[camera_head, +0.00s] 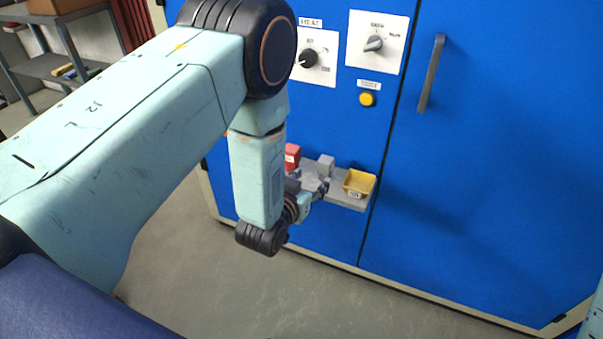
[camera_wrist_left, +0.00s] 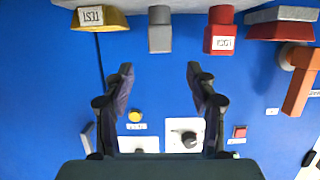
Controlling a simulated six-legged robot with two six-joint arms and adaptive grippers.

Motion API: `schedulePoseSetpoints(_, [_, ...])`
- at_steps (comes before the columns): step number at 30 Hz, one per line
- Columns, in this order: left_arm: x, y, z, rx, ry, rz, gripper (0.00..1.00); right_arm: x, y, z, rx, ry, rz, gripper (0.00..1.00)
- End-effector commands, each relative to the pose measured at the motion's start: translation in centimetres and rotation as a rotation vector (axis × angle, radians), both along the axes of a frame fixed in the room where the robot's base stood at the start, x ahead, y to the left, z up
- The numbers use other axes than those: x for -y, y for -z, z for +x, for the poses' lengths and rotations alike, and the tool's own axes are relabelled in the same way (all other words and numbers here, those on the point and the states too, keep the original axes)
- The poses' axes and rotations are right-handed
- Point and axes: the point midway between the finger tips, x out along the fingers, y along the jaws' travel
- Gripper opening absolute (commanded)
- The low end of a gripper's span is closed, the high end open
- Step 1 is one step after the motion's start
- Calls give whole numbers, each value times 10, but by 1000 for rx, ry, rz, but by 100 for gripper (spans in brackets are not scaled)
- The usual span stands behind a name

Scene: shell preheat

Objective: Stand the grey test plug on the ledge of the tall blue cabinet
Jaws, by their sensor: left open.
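The grey test plug (camera_head: 326,163) is on the ledge (camera_head: 347,202) of the tall blue cabinet (camera_head: 480,150), between a red block and a yellow bin. In the left wrist view, which looks upside down, the plug (camera_wrist_left: 160,32) is at the top centre, in line with the gap between my fingers. My left gripper (camera_head: 320,188) is in front of the ledge. Its two fingers (camera_wrist_left: 159,75) are apart with nothing between them, and a gap shows between the fingertips and the plug. My right gripper is not in view.
The red labelled block (camera_wrist_left: 221,32) and the yellow bin (camera_head: 359,183) stand on either side of the plug. Dials (camera_head: 312,58), a yellow button (camera_head: 367,99) and a dark handle (camera_head: 432,75) are on the cabinet front. An orange-handled part (camera_wrist_left: 300,80) shows in the left wrist view.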

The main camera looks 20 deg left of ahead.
Motion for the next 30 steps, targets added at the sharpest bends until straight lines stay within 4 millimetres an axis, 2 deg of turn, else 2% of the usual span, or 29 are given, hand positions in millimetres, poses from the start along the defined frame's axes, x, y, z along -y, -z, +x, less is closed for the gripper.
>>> schedulePoseSetpoints(7, [-1, 2, -4, -9, -1, 0, 57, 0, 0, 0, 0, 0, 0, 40])
schedulePoseSetpoints(9, [-3, 13, -15, -59, -5, 2, 57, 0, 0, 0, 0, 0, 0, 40])
schedulePoseSetpoints(11, [-8, 32, -36, -147, -14, 5, 57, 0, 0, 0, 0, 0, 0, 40])
schedulePoseSetpoints(14, [-18, 76, -97, -379, -32, 10, 57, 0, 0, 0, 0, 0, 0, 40])
schedulePoseSetpoints(15, [-21, 92, -127, -486, -39, 12, 57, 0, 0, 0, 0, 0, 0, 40])
schedulePoseSetpoints(17, [-26, 112, -176, -645, -48, 12, 57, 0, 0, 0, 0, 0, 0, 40])
schedulePoseSetpoints(18, [-28, 121, -209, -747, -53, 11, 57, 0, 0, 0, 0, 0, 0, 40])
schedulePoseSetpoints(21, [-30, 132, -282, -970, -62, 6, 57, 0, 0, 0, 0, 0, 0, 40])
schedulePoseSetpoints(24, [-30, 132, -337, -1134, -66, 1, 57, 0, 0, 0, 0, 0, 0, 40])
schedulePoseSetpoints(27, [-30, 128, -370, -1231, -67, -4, 57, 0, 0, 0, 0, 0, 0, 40])
schedulePoseSetpoints(30, [-30, 126, -383, -1270, -67, -5, 57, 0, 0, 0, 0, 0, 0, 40])
